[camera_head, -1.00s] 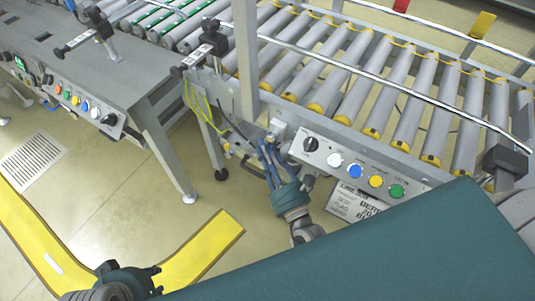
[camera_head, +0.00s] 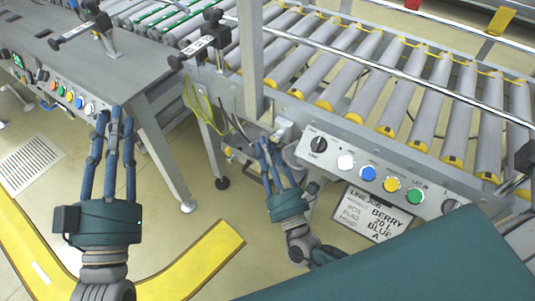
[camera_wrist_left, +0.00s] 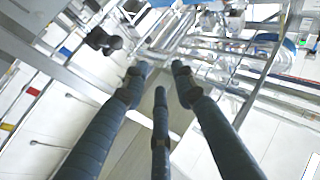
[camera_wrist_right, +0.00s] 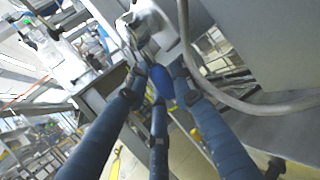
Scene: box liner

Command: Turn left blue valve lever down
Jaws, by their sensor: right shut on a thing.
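The blue valve lever (camera_wrist_right: 160,82) shows between my fingers in the right wrist view, below a pale metal valve body (camera_wrist_right: 150,30). My right gripper (camera_head: 270,146) is shut on this lever; its fingers hide part of it. In the head view the fitting (camera_head: 286,130) is just above the right fingertips, and the lever itself cannot be made out. My left gripper (camera_head: 115,114) is raised in front of the grey bench at the left, its fingers apart and empty. In the left wrist view its fingertips (camera_wrist_left: 158,80) hold nothing.
A button panel (camera_head: 322,150) is right of my right gripper, with a label sign (camera_head: 368,214) below. A roller conveyor (camera_head: 370,85) lies behind. The grey bench (camera_head: 110,75) and its leg (camera_head: 170,165) stand near my left gripper. A teal surface (camera_head: 420,260) covers the lower right.

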